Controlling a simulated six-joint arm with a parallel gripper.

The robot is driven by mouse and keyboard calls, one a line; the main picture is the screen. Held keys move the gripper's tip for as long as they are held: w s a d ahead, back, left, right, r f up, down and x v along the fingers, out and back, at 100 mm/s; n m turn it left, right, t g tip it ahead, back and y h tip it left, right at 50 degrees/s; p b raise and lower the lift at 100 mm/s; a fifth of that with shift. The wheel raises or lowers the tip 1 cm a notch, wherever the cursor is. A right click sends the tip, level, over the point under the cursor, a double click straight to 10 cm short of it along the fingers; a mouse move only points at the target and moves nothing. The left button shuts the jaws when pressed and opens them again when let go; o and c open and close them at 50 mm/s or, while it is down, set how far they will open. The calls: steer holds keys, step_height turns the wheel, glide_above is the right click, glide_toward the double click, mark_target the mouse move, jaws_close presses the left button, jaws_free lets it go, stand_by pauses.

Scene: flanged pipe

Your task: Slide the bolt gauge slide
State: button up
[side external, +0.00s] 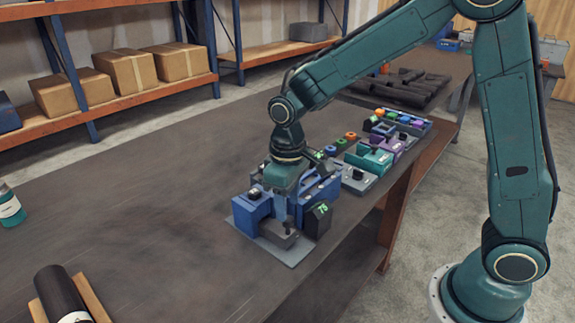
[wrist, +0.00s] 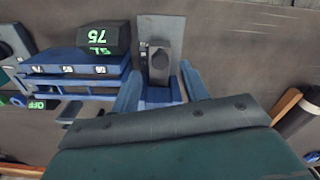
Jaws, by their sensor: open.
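The bolt gauge (side external: 249,212) is a blue fixture on a grey base plate near the table's front edge. A black display block (side external: 318,218) on it reads 75 in green; it also shows in the wrist view (wrist: 104,38). A dark grey slide piece with a knob (wrist: 159,62) lies over the plate, and it shows at the near side in the side view (side external: 277,234). My gripper (side external: 288,205) points down over the gauge. In the wrist view my open fingers (wrist: 160,88) stand either side of the blue part behind the knob. Contact cannot be told.
Several small devices (side external: 368,160) line the table's edge behind the gauge. Dark pipes (side external: 400,92) lie farther back. A black cylinder (side external: 62,297) rests on a wooden cradle at the front left, and a bottle (side external: 10,207) stands at the left. The table's middle is clear.

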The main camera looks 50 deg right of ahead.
steer(key=shift+f, duration=2.1)
steer(key=shift+c, duration=0.5)
jaws_close()
